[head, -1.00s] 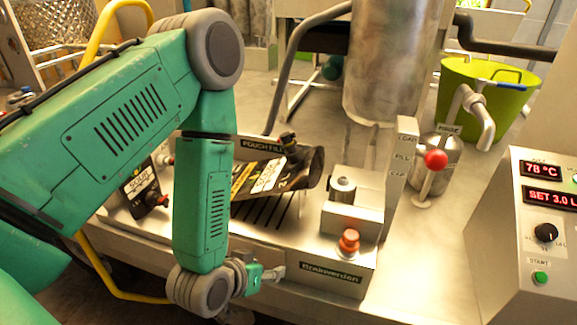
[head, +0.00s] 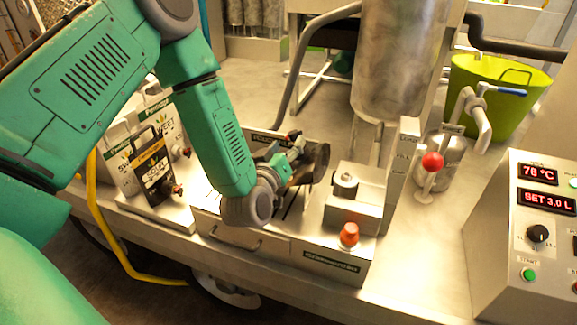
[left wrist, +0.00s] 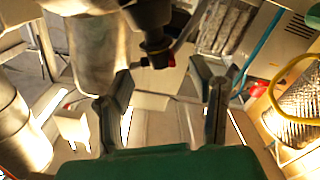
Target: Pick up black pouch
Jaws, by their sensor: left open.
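Contact is not clear. My right gripper is not in view.
A steel cylinder (head: 393,65), red-knobbed lever (head: 432,161), green tub (head: 500,95) and control panel (head: 530,220) stand further right.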

